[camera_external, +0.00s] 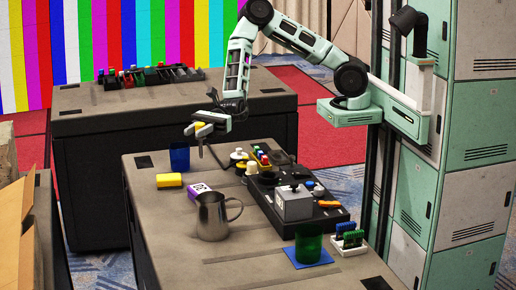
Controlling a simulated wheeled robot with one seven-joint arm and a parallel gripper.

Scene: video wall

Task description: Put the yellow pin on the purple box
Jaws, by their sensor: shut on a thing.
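My gripper (204,129) is above the front table, near its far edge, and is shut on a small yellow thing, which looks like the yellow pin (198,126). Its fingers cover part of the pin, and its full shape is too small to make out. The purple box (200,191) lies on the table below my gripper, with a white marked label on it. Nothing is seen resting on the box.
A metal jug (212,220) stands just in front of the purple box. A yellow block (169,181) and a blue cup (179,157) are to its left and behind. A black control panel (331,216) is to the right. A green cup (308,245) stands near the front.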

